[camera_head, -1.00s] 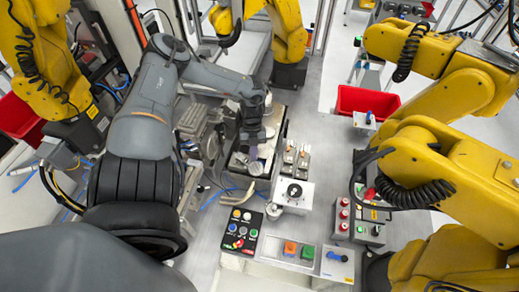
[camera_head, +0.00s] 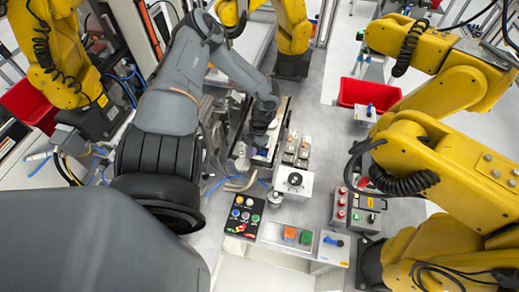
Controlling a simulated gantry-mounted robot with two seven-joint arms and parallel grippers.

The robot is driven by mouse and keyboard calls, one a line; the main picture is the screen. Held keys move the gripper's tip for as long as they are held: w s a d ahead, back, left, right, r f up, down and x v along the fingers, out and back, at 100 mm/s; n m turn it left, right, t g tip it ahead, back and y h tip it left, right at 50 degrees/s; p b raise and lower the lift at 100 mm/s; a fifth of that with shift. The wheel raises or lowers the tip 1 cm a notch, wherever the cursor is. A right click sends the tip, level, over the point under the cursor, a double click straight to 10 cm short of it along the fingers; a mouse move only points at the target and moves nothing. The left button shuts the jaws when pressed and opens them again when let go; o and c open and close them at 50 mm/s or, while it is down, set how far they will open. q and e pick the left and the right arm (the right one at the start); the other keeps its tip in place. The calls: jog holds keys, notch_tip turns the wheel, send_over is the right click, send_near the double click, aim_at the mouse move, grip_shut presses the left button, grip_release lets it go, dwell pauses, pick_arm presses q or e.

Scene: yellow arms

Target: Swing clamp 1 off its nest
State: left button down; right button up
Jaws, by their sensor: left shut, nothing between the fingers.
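My left arm reaches in from the left, and its gripper (camera_head: 243,162) points down at the near end of a dark-framed fixture (camera_head: 279,116). Its fingers are shut with nothing between them. They are small and partly hidden by my wrist. Part of a pale nest block shows beside the gripper, mostly covered by it. I cannot clearly make out clamp 1 or whether the fingers touch it. Two small upright devices (camera_head: 291,146) stand just right of the fixture, apart from the gripper. My right gripper is not in view.
A white box with a black knob (camera_head: 294,181) stands in front of the fixture. Yellow robot arms (camera_head: 440,155) crowd the right. A red bin (camera_head: 368,95) stands behind. Cables lie left of the knob box.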

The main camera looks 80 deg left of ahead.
pick_arm(q)
jog(key=m, duration=0.1)
jog(key=s+m, duration=0.1)
jog(key=m, duration=0.1)
jog(key=shift+s+d+g+y, duration=0.3)
jog(key=shift+d+y, duration=0.05)
jog(key=shift+y, duration=0.05)
jog(key=shift+s, duration=0.35)
jog(key=shift+s+d, duration=0.1)
